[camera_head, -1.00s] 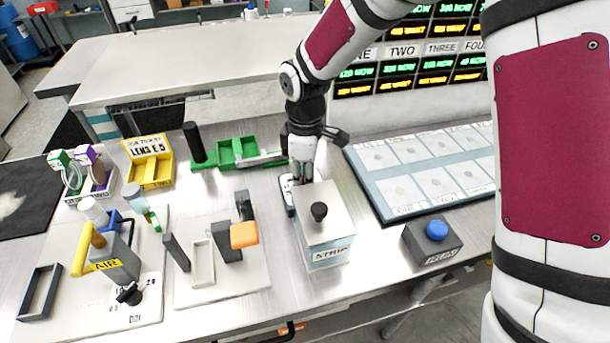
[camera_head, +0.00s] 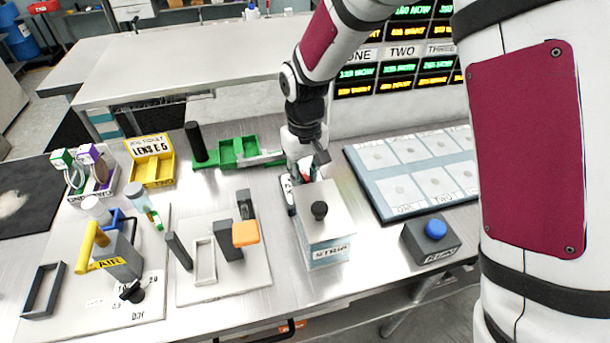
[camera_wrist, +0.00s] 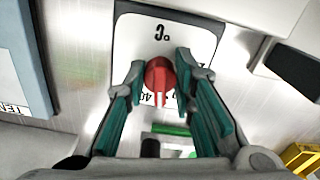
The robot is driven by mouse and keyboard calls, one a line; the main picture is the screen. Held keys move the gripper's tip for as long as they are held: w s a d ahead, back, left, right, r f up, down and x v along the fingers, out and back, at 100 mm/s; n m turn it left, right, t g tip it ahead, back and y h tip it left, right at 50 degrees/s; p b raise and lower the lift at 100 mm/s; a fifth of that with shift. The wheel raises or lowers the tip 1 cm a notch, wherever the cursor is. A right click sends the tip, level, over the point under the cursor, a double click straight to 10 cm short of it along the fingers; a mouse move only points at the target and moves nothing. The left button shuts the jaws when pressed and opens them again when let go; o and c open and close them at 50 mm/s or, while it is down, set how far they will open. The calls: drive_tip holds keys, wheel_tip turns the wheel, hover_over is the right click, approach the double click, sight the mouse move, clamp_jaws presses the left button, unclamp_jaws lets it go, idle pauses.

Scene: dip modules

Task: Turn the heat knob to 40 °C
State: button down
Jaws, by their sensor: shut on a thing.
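The heat knob (camera_wrist: 160,76) is red with a pointer ridge, seen from above in the wrist view. It sits on a white dial plate (camera_wrist: 148,30) marked °C, which appears upside down. Its pointer aims toward the bottom of the picture, close beside a printed 40; exact alignment is unclear. My gripper (camera_wrist: 157,68) has its teal-lined fingers closed on either side of the knob. The fingers hide other dial marks. In the head view my gripper (camera_head: 306,174) is behind the STRIP box, and the dial plate (camera_head: 287,191) is mostly hidden.
The grey STRIP box (camera_head: 325,228) with a black knob stands just in front of my gripper. A green tray (camera_head: 240,150) lies to the left. A pale panel of squares (camera_head: 405,180) and a blue-button box (camera_head: 433,240) are to the right.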

sight(304, 176)
drive_tip(key=m+p, duration=0.1)
drive_tip(key=m, duration=0.3)
drive_tip(key=shift+a+m, duration=0.1)
drive_tip(key=shift+m, duration=0.3)
idle(0.4)
drive_tip(key=c, duration=1.3)
unclamp_jaws()
drive_tip(key=shift+c, duration=0.2)
wheel_tip(304, 176, up, 12)
